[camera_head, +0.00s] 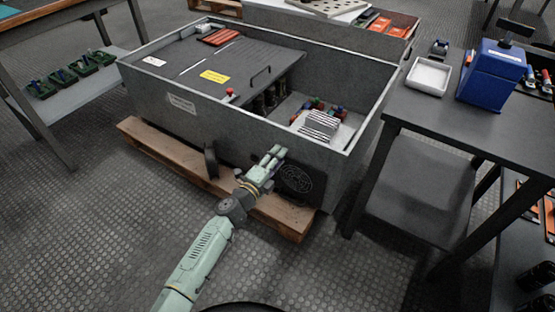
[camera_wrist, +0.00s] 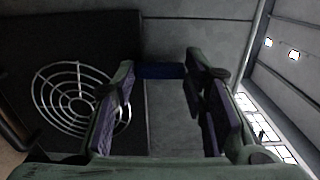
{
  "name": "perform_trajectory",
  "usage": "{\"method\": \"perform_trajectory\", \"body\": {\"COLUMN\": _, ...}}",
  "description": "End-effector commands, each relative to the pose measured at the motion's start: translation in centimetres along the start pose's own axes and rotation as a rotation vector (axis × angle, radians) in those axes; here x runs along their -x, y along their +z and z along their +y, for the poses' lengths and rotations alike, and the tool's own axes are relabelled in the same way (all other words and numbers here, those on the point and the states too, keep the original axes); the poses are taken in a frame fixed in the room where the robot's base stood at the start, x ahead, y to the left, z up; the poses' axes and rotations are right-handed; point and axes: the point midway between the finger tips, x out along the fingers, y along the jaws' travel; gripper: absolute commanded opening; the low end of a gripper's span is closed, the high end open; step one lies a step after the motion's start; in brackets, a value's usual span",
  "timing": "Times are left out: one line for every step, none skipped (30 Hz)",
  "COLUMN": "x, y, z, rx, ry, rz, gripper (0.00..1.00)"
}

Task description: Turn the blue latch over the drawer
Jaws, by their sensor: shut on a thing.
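In the head view my gripper hides the latch. The dark drawer front (camera_wrist: 90,50) with a round wire fan guard (camera_wrist: 78,98) is left of the fingers.
The open grey cabinet (camera_head: 180,103) stands on a wooden pallet (camera_head: 150,142). A dark handle (camera_head: 210,161) sticks out from its front. A table (camera_head: 450,117) with a white tray (camera_head: 428,76) and blue box (camera_head: 490,75) stands right. The floor in front is clear.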

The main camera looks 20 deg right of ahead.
Motion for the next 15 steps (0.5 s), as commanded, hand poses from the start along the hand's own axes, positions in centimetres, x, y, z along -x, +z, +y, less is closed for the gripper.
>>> {"method": "perform_trajectory", "body": {"x": 0.01, "y": -0.04, "z": 0.03, "rx": -0.007, "ry": 0.000, "rz": 0.001, "gripper": 0.12}}
{"method": "perform_trajectory", "body": {"x": 0.01, "y": -0.04, "z": 0.03, "rx": -0.009, "ry": 0.000, "rz": 0.001, "gripper": 0.12}}
{"method": "perform_trajectory", "body": {"x": 0.01, "y": -0.03, "z": 0.03, "rx": -0.011, "ry": 0.000, "rz": 0.001, "gripper": 0.12}}
{"method": "perform_trajectory", "body": {"x": 0.01, "y": -0.04, "z": 0.03, "rx": -0.013, "ry": 0.000, "rz": 0.001, "gripper": 0.12}}
{"method": "perform_trajectory", "body": {"x": 0.01, "y": -0.03, "z": 0.03, "rx": -0.013, "ry": 0.000, "rz": 0.001, "gripper": 0.12}}
{"method": "perform_trajectory", "body": {"x": 0.02, "y": -0.03, "z": 0.03, "rx": -0.014, "ry": 0.000, "rz": 0.001, "gripper": 0.12}}
{"method": "perform_trajectory", "body": {"x": 0.02, "y": -0.03, "z": 0.02, "rx": -0.014, "ry": 0.000, "rz": 0.001, "gripper": 0.12}}
{"method": "perform_trajectory", "body": {"x": 0.02, "y": -0.03, "z": 0.02, "rx": -0.014, "ry": 0.000, "rz": 0.001, "gripper": 0.12}}
{"method": "perform_trajectory", "body": {"x": 0.02, "y": -0.03, "z": 0.03, "rx": -0.014, "ry": 0.001, "rz": 0.001, "gripper": 0.12}}
{"method": "perform_trajectory", "body": {"x": 0.02, "y": -0.03, "z": 0.03, "rx": -0.014, "ry": 0.001, "rz": 0.001, "gripper": 0.12}}
{"method": "perform_trajectory", "body": {"x": 0.02, "y": -0.03, "z": 0.03, "rx": -0.014, "ry": 0.001, "rz": 0.001, "gripper": 0.12}}
{"method": "perform_trajectory", "body": {"x": 0.01, "y": -0.03, "z": 0.03, "rx": -0.014, "ry": 0.001, "rz": 0.001, "gripper": 0.12}}
{"method": "perform_trajectory", "body": {"x": 0.02, "y": -0.02, "z": 0.03, "rx": -0.014, "ry": 0.001, "rz": 0.001, "gripper": 0.12}}
{"method": "perform_trajectory", "body": {"x": 0.02, "y": -0.02, "z": 0.03, "rx": -0.014, "ry": 0.001, "rz": 0.001, "gripper": 0.40}}
{"method": "perform_trajectory", "body": {"x": 0.02, "y": -0.02, "z": 0.03, "rx": -0.014, "ry": 0.001, "rz": 0.001, "gripper": 0.43}}
